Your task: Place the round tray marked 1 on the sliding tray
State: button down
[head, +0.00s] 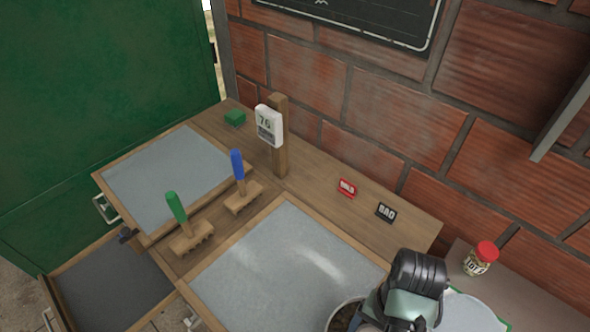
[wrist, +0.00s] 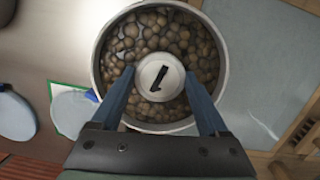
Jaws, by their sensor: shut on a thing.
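The round tray marked 1 (wrist: 100,60) is a metal dish full of brown, bean-like lumps, with a pale central knob (wrist: 159,77) bearing a black 1. My gripper (wrist: 160,85) is shut on this knob, a blue finger on each side. In the head view, only part of the tray (head: 341,317) shows at the bottom edge, beside my dark wrist. It is over or near the right grey panel's front right corner; its height is unclear. Grey panels with handles (head: 165,170) (head: 280,262) and a pulled-out dark tray (head: 108,287) show; I cannot tell which is the sliding tray.
A green-handled tool (head: 177,207) and a blue-handled tool (head: 238,165) stand between the panels. A post carries a sign reading 76 (head: 269,125). Red (head: 347,188) and black (head: 386,212) labels and a red-lidded jar (head: 480,259) are at right. Both grey panels look clear.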

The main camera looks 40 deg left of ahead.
aim_at(103, 291)
jog(key=j+u, duration=0.15)
jog(key=u, duration=0.3)
jog(key=j+u, duration=0.15)
jog(key=u, duration=0.35)
jog(key=j+u, duration=0.1)
jog(key=u, duration=0.35)
jog(key=i+j+u, duration=0.4)
jog(key=j, duration=0.25)
jog(key=i+j+u, duration=0.35)
jog(key=i, duration=0.35)
jog(key=j, duration=0.1)
